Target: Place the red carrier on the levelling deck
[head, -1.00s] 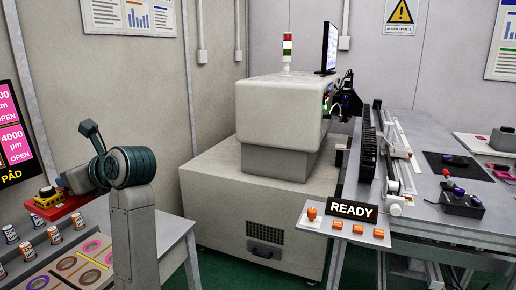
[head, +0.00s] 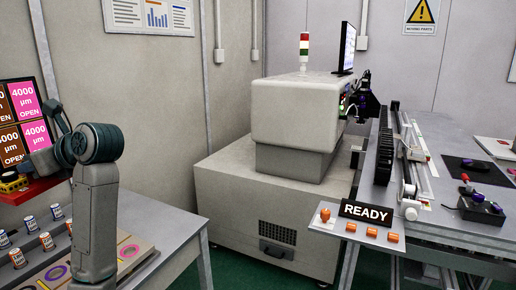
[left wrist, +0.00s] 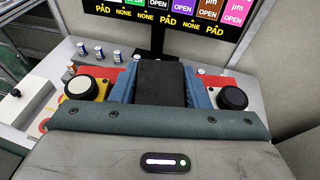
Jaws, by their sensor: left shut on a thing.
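The red carrier (head: 33,191) is a flat red plate at the far left of the head view, partly cut off by the frame edge. It is held up near the bench. In the left wrist view the red carrier (left wrist: 74,84) shows on both sides of my left gripper (left wrist: 160,88), with a white-topped knob on the left and a black knob on the right. The gripper's blue fingers are shut on a black block in the middle of the carrier. In the head view my left arm partly hides the gripper. I cannot identify the levelling deck. My right gripper is out of view.
Several small cans (head: 46,241) and a board with coloured rings (head: 128,250) are on the left bench (head: 183,228). A colour screen (head: 22,120) stands behind. A beige machine (head: 295,108) is in the middle, and a grey table with a rail and a READY sign (head: 366,212) at right.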

